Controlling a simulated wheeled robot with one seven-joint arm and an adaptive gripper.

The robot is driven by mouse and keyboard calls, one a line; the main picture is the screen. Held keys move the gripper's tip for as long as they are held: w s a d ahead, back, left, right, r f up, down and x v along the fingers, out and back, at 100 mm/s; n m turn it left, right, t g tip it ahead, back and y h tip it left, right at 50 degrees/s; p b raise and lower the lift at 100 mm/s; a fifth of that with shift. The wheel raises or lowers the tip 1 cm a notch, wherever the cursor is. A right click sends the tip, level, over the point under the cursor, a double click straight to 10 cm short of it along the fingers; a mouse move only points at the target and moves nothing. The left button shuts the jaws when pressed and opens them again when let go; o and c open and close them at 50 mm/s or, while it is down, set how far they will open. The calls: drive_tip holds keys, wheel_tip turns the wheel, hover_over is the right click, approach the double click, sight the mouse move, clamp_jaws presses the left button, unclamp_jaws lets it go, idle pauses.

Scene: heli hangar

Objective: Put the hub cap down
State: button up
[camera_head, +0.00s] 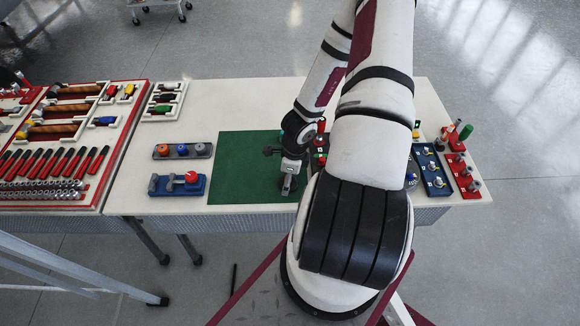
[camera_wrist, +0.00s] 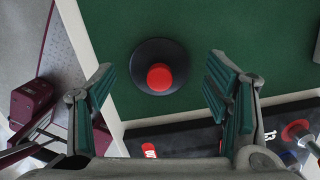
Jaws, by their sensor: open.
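The hub cap (camera_wrist: 141,74), a black disc with a red knob, lies flat on the green mat (camera_wrist: 110,25) in the wrist view. It sits near the mat's edge, with the white table border just beside it. My gripper (camera_wrist: 159,73) is open, its two teal-padded fingers on either side of the hub cap and apart from it. Nothing is held between them. In the head view my gripper (camera_head: 289,184) is over the right part of the green mat (camera_head: 240,165), and my arm hides much of that area.
Left of the mat stand a grey rack with round knobs (camera_head: 183,150) and a blue rack with a red ball (camera_head: 177,185). Right of my arm are a blue rack (camera_head: 432,172) and a red rack (camera_head: 461,170). The mat's left half is clear. A red tool board (camera_head: 60,145) fills the far left.

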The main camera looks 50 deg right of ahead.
sight(292, 183)
wheel_tip(292, 183, up, 12)
drive_tip(key=s+b, duration=0.1)
drive_tip(key=shift+d+f, duration=0.25)
drive_tip(key=shift+d, duration=0.1)
drive_tip(key=w+a+r+n+t, duration=0.1)
drive_tip(key=w+a+r+n, duration=0.5)
drive_tip(key=r, duration=0.4)
drive_tip(key=w+a+r+n+t, duration=0.25)
drive_tip(key=a+r+n, duration=0.25)
drive_tip(key=r+n, duration=0.3)
drive_tip(key=s+a+r+n, duration=0.5)
drive_tip(key=r+n, duration=0.3)
drive_tip(key=r, duration=0.1)
drive_tip(key=s+a+r+n, duration=0.5)
drive_tip(key=s+r+n, duration=0.1)
drive_tip(key=r, duration=0.3)
drive_tip(key=shift+s+a+r+n+t+h, duration=0.15)
drive_tip(key=shift+a+r+n+t+h, duration=0.25)
drive_tip(key=shift+n, duration=0.5)
drive_tip(key=shift+d, duration=0.1)
drive_tip(key=shift+w+f+b, duration=0.5)
drive_tip(key=shift+b, duration=0.05)
